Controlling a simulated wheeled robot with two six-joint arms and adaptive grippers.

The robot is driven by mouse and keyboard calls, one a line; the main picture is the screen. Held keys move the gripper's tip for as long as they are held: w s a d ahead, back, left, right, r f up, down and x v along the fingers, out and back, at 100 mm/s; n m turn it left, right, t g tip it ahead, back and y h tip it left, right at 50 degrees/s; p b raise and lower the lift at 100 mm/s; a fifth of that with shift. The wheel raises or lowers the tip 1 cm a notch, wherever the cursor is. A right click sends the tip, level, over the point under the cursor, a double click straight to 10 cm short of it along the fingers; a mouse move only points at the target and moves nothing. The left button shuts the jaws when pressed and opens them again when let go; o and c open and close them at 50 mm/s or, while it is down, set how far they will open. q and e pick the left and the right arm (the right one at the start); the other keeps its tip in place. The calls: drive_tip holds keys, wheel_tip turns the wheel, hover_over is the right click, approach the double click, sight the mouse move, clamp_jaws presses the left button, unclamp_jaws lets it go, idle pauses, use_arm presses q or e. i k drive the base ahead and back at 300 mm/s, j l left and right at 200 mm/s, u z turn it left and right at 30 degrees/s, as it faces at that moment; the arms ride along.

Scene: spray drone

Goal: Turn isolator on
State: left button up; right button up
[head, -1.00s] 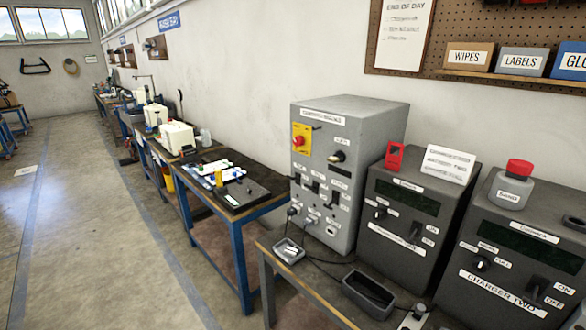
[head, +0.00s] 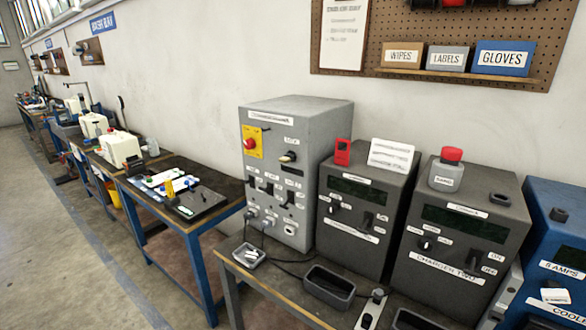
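A tall grey control cabinet (head: 312,130) stands on the bench against the wall. Its front carries a yellow plate (head: 259,138) with a red knob (head: 249,144), which looks like the isolator; its on or off position is too small to tell. A black rotary knob (head: 288,157) sits to the right of the plate, and several small black switches (head: 268,187) lie below. The cabinet's labels are too blurred to read. Neither of my grippers is in view.
Two dark charger units (head: 450,235) stand right of the cabinet, with a blue unit (head: 560,240) beyond. A small grey tray (head: 247,256) and a dark bin (head: 329,287) lie on the bench in front, with cables between. The floor at left (head: 60,270) is clear.

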sight(249, 144)
drive_tip(key=i+j, duration=0.15)
drive_tip(key=j, duration=0.25)
drive_tip(key=i+j, duration=0.1)
drive_tip(key=j, duration=0.3)
drive_tip(key=i+j, duration=0.15)
drive_tip(key=j, duration=0.3)
drive_tip(key=i+j, duration=0.15)
drive_tip(key=j, duration=0.25)
drive_tip(key=i+j, duration=0.15)
drive_tip(key=j, duration=0.25)
drive_tip(key=i+j+z, duration=0.1)
drive_tip(key=j, duration=0.3)
